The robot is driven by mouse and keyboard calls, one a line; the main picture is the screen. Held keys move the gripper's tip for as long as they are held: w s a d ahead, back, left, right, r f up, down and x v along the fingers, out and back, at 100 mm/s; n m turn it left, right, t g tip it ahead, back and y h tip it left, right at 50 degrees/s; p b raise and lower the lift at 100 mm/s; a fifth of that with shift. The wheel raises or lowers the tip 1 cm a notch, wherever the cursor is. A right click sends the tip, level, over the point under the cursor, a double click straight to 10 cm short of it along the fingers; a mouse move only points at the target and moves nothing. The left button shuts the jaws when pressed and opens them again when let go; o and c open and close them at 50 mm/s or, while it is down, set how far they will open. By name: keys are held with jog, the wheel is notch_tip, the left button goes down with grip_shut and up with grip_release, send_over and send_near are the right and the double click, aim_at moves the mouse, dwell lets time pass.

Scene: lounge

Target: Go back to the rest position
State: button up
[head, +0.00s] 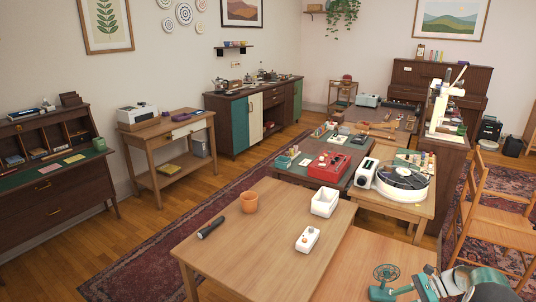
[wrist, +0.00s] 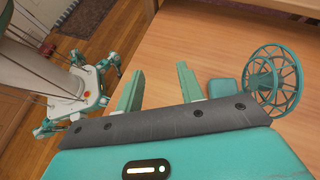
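My gripper (wrist: 160,72) is open in the wrist view, with its two teal fingers apart and only bare wooden tabletop between them. A small teal fan (wrist: 272,75) with a round cage is to the right of the fingers, close to the right one. I cannot tell whether they touch. In the head view my arm's teal end is low at the bottom right, over the near table (head: 345,272), and the fan (head: 386,273) is just left of it. The fingers are hard to make out there.
A black flashlight (head: 211,228), a terracotta pot (head: 249,202), a white bin (head: 324,202) and a white device (head: 307,239) stand on the wooden table. Beyond are a red box (head: 328,166) and a turntable (head: 402,177). A wooden chair (head: 495,215) is at the right. Floor is clear at left.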

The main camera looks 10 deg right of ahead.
jog(key=w+a+r+n+g+h, duration=0.1)
jog(key=a+r+n+h, duration=0.25)
jog(key=a+r, duration=0.6)
jog(key=w+a+r+n+g+h, duration=0.15)
jog(key=a+r+n, duration=0.35)
jog(key=r, duration=0.7)
jog(key=s+a+r+n+t+h, duration=0.1)
jog(key=s+a+r+n+h, duration=0.3)
jog(key=s+a+r, duration=0.65)
jog(key=s+a+r+n+t+h, duration=0.1)
jog(key=s+a+n+t, duration=0.1)
jog(key=s+a, duration=0.3)
jog(key=s+a+r+n+t+h, duration=0.1)
jog(key=s+a+n, duration=0.4)
jog(key=s, duration=0.5)
jog(key=shift+a+r+t, duration=0.45)
jog(key=shift+r+t, duration=0.15)
jog(key=shift+t, duration=0.15)
